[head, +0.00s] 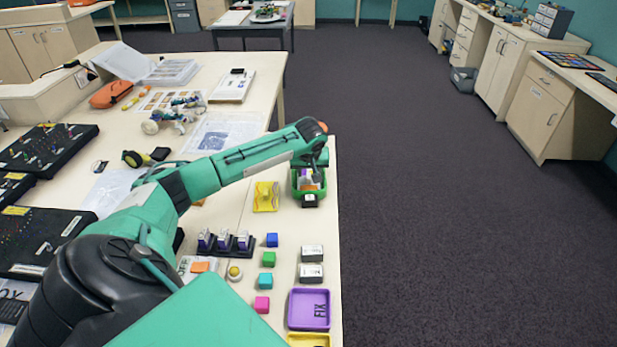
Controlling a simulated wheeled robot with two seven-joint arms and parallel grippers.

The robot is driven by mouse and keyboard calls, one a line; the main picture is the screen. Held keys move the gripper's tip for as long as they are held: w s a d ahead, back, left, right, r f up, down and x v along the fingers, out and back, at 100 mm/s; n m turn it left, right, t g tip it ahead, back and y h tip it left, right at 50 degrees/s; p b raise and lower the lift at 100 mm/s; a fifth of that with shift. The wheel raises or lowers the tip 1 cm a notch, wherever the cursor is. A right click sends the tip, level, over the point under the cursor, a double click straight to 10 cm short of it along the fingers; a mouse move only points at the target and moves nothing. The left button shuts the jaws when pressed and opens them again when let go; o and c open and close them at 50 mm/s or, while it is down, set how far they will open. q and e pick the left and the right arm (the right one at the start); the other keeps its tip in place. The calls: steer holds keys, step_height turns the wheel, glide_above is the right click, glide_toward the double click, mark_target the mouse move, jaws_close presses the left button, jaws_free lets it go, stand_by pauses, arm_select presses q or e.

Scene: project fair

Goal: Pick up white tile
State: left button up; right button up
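Two white-topped tiles with dark front sides, the farther one (312,252) and the nearer one (311,272), lie near the table's right edge. A similar small tile (310,201) lies just in front of the green bin (297,191). My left arm reaches across the table from the left. My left gripper (318,176) points down over the green bin, beyond the pair of tiles. Its fingers are small and partly lost against the bin and its contents, so I cannot tell whether it is open or holds something. My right gripper is out of view.
A purple tray (309,326) marked FIX lies nearer along the edge. A black rack (226,247) and yellow holder (265,208) are nearby. Open floor lies right.

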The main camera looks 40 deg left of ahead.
arm_select(q)
steer(key=shift+x, duration=0.95)
steer(key=shift+r, duration=0.1)
steer(key=shift+c, duration=0.2)
jaws_close()
